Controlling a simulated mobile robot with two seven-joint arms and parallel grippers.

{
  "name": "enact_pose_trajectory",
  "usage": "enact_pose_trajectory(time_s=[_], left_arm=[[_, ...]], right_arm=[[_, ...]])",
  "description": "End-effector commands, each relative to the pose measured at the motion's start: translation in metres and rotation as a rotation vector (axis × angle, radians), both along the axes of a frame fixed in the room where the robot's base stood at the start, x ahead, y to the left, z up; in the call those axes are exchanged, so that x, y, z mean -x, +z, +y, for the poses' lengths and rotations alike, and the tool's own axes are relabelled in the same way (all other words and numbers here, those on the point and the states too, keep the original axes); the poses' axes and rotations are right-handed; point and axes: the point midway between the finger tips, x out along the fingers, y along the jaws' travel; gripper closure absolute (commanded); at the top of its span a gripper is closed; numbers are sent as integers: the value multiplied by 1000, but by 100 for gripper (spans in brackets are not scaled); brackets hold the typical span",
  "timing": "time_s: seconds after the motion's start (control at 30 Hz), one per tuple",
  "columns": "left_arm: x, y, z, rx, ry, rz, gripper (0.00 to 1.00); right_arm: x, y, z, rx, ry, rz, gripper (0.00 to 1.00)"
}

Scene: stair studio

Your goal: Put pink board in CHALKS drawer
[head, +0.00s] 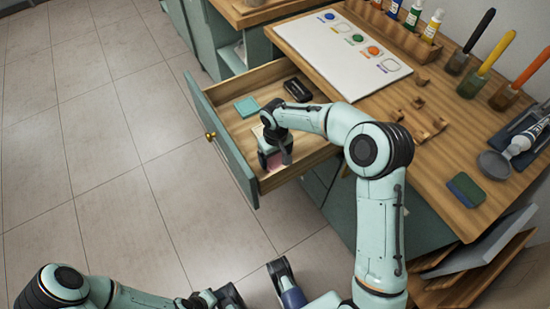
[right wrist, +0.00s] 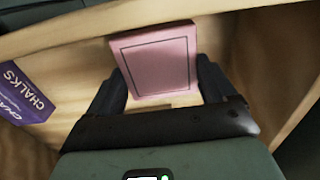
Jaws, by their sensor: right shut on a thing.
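The pink board (right wrist: 160,60) is a flat pink square with a dark outline. My right gripper (right wrist: 162,88) is shut on it, one finger on each side. In the head view the right gripper (head: 274,150) is down at the near end of the open drawer (head: 228,143), and a bit of the pink board (head: 276,161) shows below it. A purple CHALKS label or box (right wrist: 25,92) is at the left inside the drawer in the right wrist view. Whether the board touches the drawer floor is unclear. My left gripper (head: 230,297) is low at the bottom edge, its jaws unclear.
A teal square (head: 247,106) and a black object (head: 297,90) lie farther back in the drawer. The wooden worktop beside it holds a white board (head: 345,47), bottles, pen holders and a green-blue block (head: 466,190). The tiled floor at left is clear.

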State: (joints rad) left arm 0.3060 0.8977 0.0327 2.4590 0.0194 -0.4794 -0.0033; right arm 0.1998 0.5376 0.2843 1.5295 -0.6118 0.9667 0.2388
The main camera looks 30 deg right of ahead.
Motion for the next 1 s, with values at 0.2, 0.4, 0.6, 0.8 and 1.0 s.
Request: enact_pose_trajectory(time_s=[0.2,0.4,0.6,0.8,1.0], left_arm=[[-4,-3,2,-5,4,-9,57],[-4,-4,2,-6,5,-11,57],[-6,-5,3,-8,7,-17,57],[-5,-4,3,-7,7,-14,57],[3,4,-1,4,-3,6,57]], right_arm=[[0,-12,0,0,0,-2,45],[0,-14,0,0,0,-2,45],[0,-15,0,0,0,-2,0],[0,-14,0,0,0,-1,0],[-1,11,0,1,0,-5,0]])
